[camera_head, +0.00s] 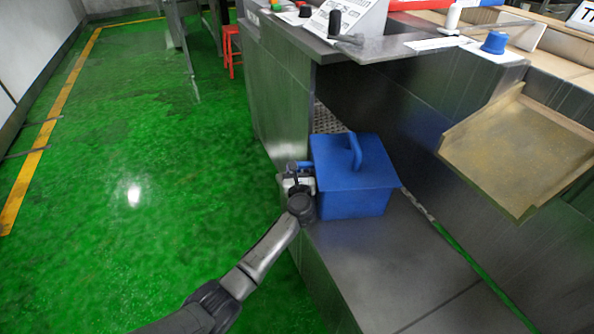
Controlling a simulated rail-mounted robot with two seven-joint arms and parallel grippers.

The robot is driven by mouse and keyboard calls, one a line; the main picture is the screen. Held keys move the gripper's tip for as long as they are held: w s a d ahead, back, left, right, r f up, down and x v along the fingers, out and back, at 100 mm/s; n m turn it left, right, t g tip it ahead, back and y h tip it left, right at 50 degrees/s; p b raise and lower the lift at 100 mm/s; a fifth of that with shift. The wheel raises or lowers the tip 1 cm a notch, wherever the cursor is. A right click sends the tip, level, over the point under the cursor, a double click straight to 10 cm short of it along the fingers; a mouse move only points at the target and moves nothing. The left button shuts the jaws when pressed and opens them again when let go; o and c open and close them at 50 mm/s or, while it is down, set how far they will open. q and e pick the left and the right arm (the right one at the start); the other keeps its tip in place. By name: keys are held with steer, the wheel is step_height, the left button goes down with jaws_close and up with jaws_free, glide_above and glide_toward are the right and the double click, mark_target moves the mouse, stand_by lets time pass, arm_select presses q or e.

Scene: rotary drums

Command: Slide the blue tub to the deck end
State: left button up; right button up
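The blue tub (352,190) stands upright on the grey metal deck (395,265), with a blue lid and a raised loop handle (355,150) on top. My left gripper (298,178) is at the tub's left side, near its upper rim. A small blue part (300,165) shows by the fingers there. Whether the fingers are open or closed on it is too small to tell. My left arm comes up from the lower left. My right gripper is not in view.
A dark metal housing with an opening stands behind the tub. A tan tray (525,150) juts out at the right. The deck in front of the tub is bare. Green floor (130,160) lies to the left, with a red stool (231,45) farther back.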

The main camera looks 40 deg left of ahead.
arm_select(q)
jaws_close()
stand_by(1.1)
